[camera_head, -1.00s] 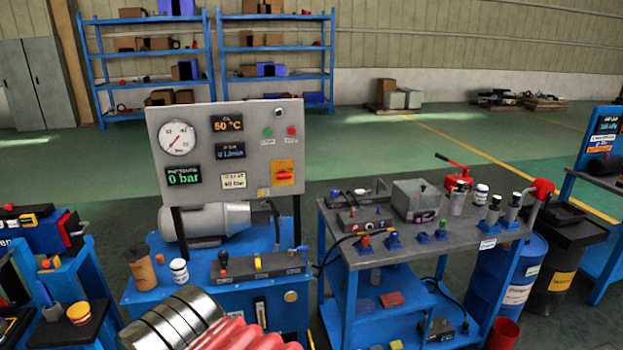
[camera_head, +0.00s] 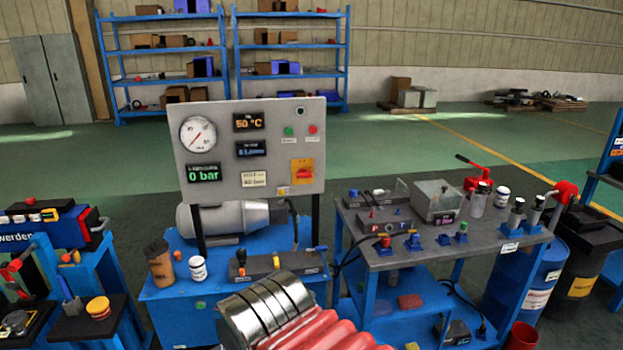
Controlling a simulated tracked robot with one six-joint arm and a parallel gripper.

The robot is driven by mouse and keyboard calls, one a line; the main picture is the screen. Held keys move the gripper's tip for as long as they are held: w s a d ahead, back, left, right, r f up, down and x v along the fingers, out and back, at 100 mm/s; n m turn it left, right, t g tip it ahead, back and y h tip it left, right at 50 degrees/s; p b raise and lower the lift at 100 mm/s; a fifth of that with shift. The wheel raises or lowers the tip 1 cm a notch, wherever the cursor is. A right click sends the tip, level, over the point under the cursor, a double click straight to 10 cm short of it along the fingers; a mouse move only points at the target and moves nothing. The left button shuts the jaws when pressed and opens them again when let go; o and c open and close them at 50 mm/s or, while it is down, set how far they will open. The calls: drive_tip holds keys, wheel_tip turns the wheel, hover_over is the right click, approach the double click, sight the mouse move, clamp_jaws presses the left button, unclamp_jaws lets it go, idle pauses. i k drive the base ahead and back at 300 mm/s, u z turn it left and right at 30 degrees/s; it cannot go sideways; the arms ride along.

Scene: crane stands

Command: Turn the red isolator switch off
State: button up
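The red isolator switch (camera_head: 304,174) is on a yellow-orange plate at the lower right of the grey control panel (camera_head: 265,112). Its red handle looks horizontal. The panel also bears a round gauge (camera_head: 198,134), a display reading 50 °C, a green display reading 0 bar, and a green and a red button. My arm, with a silver segmented part and red ribbed sleeve, shows at the bottom centre, in front of the blue power unit and below the panel. No gripper fingers show in this view.
A blue bench (camera_head: 400,255) with valves, a grey box and a red-handled pump stands to the right. A cup (camera_head: 159,263) and a white jar (camera_head: 198,269) stand on the blue unit's left top. Another bench is at the left. Green floor lies open behind.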

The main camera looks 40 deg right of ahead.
sight(302, 174)
drive_tip(key=u, duration=0.1)
drive_tip(key=i, duration=1)
drive_tip(key=z, duration=0.1)
